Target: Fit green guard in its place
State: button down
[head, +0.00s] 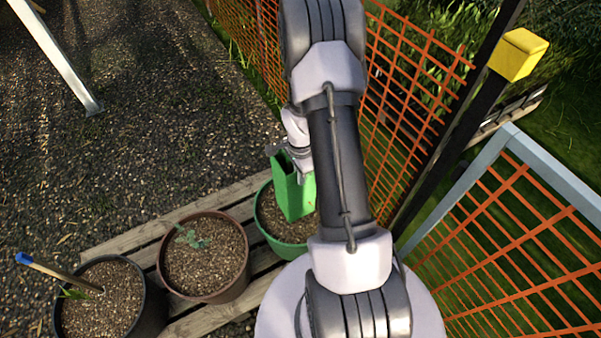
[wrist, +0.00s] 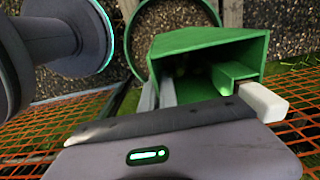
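The green guard (head: 293,192) is a square, open-ended tube. In the head view it stands nearly upright over the soil of the green pot (head: 268,237); I cannot tell whether its lower end touches the soil. My gripper (head: 303,172) is at the guard's top end, partly hidden behind my arm. In the wrist view the guard (wrist: 205,45) has its open end toward me, with my fingers (wrist: 215,95) at that end, shut on it. The green pot's rim (wrist: 133,50) shows behind the guard. I see no plant in the visible part of the green pot.
A brown pot (head: 163,262) with a small seedling stands left of the green pot. A black pot (head: 60,318) with a blue-tipped stake (head: 50,270) is further left. The pots stand on wooden slats (head: 140,236). Orange mesh fencing (head: 410,90) rises close on the right.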

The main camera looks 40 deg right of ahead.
jog(key=shift+f, duration=0.35)
jog(key=c, duration=1.6)
grip_release()
jog(key=shift+o, duration=0.2)
notch_tip(320, 180, up, 18)
jog(key=p, duration=0.7)
jog(key=shift+f, duration=0.25)
